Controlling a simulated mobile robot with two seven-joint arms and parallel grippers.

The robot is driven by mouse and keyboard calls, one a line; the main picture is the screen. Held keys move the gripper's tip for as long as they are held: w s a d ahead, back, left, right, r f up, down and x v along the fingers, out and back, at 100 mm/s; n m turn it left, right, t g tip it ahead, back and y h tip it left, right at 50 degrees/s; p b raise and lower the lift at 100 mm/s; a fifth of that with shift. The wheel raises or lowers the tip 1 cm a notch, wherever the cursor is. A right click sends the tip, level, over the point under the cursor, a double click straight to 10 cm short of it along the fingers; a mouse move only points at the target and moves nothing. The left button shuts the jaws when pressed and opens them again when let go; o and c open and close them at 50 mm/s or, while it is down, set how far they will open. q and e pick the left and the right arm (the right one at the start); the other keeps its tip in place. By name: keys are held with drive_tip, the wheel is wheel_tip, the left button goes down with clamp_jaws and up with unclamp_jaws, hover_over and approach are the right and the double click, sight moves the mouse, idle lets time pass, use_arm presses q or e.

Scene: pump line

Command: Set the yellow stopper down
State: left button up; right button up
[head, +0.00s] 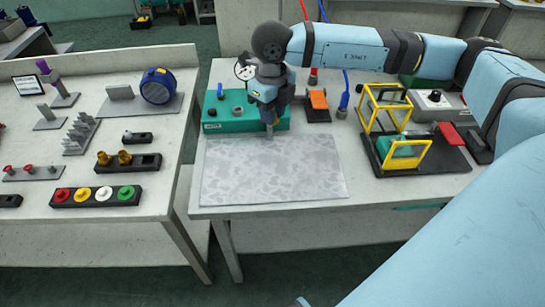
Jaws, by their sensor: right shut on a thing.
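My right gripper (270,130) points down over the back edge of the grey mottled mat (272,170), in front of the green box (220,115). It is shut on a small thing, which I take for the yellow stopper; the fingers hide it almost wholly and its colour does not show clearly. I cannot tell whether it touches the mat. My left gripper is not in view.
A yellow frame fixture (412,157) on a black base stands right of the mat. An orange-topped block (318,100) and a blue bottle (343,105) stand behind it. The left table holds a black rack (93,202) with red, yellow, white and green caps. The mat is clear.

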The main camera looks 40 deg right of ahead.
hover_over(272, 166)
wheel_tip(272, 166, down, 10)
drive_tip(key=shift+f, duration=0.1)
wheel_tip(272, 166, down, 4)
drive_tip(key=shift+f+b, duration=0.25)
drive_tip(key=shift+b, duration=0.1)
drive_tip(key=shift+f, duration=0.35)
drive_tip(key=shift+f, duration=0.2)
drive_tip(key=o, duration=0.9)
drive_tip(key=shift+r, duration=0.1)
